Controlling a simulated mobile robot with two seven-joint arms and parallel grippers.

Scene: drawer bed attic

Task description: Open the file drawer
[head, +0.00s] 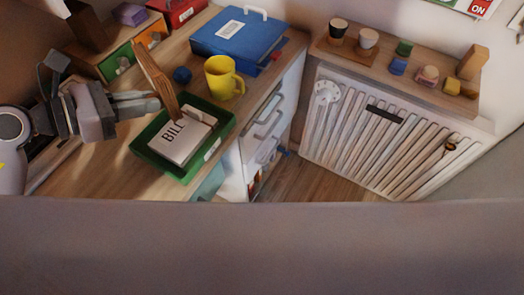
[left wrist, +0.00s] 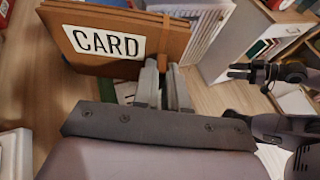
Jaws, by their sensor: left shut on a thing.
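A white cabinet (head: 265,133) with several pale handles on its front stands at the right end of the desk. I cannot tell which front is the file drawer; all of them look shut. My left gripper (head: 155,102) is above the desk, away from the handles. It is shut on a brown folder (head: 152,75), seen nearly edge-on. In the left wrist view the folder (left wrist: 112,42) carries a "CARD" label, and the fingers (left wrist: 166,85) grip its edge. My right gripper (left wrist: 240,72) shows at the right of the left wrist view, too small to judge.
A green tray (head: 180,176) with a paper marked "BILL" lies on the desk, near a yellow mug (head: 223,77), a blue box (head: 238,40) and a blue ball (head: 182,75). A radiator (head: 380,135) stands at right. Floor (head: 310,182) before the cabinet is clear.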

